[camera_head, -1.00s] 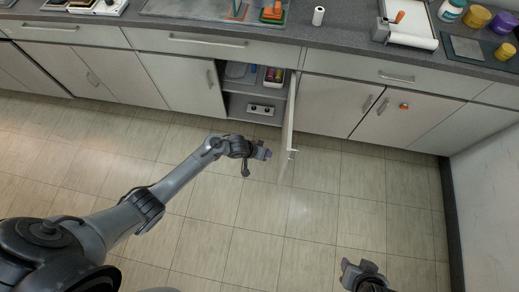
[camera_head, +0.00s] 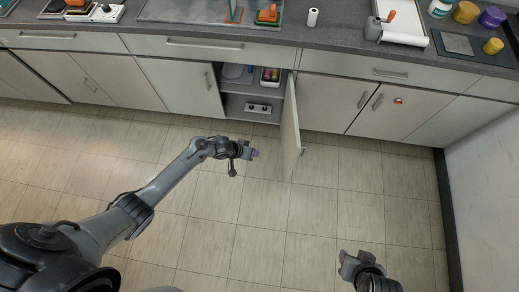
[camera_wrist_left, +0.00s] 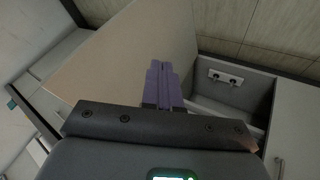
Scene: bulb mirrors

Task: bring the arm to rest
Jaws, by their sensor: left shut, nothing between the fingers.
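My left gripper (camera_head: 254,153) is above the floor in front of the open cabinet, to the left of its open door (camera_head: 291,130). In the left wrist view its purple fingers (camera_wrist_left: 163,85) are together with nothing between them. The pale door panel (camera_wrist_left: 130,50) shows behind them there. I cannot see contact between gripper and door in the head view. My right gripper (camera_head: 358,264) is at the bottom right, over the floor; its fingers are too unclear to judge.
The open cabinet (camera_head: 235,88) holds a white socket strip (camera_head: 258,108) and a small box of items (camera_head: 270,76). The grey counter (camera_head: 345,40) above carries jars, a paper roll and tools. Tiled floor (camera_head: 230,215) is free between the arms.

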